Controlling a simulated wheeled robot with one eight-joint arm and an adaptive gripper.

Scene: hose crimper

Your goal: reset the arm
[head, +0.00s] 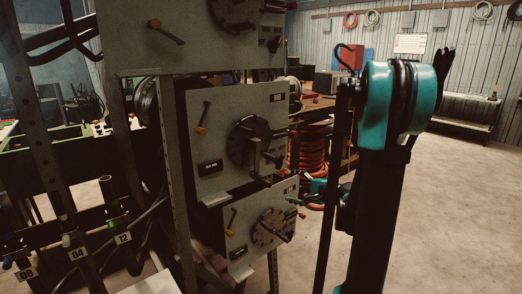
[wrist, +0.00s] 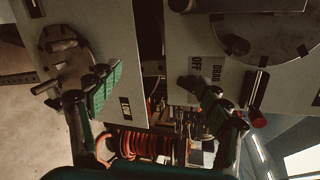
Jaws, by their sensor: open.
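My gripper (wrist: 148,82) is open and empty in the wrist view, with its two green-padded fingers apart on either side of the picture. In the head view a small teal part of my gripper (head: 316,187) shows beside the middle and lower grey panels; my own arm hides much around it. The middle panel (head: 205,140) carries a dark round dial (head: 250,140) and a crank handle. The lower panel (head: 240,225) has a similar dial (head: 272,228). In the wrist view a panel with a "DRAG OFF" label (wrist: 206,70) lies beyond the fingers; I cannot tell whether they touch anything.
An upper panel (head: 130,35) with a lever and dial stands above the others. Red coiled hose (head: 312,150) sits behind the panels and also shows low in the wrist view (wrist: 130,143). Numbered tubes (head: 110,200) stand at left. The floor at right (head: 455,210) is clear.

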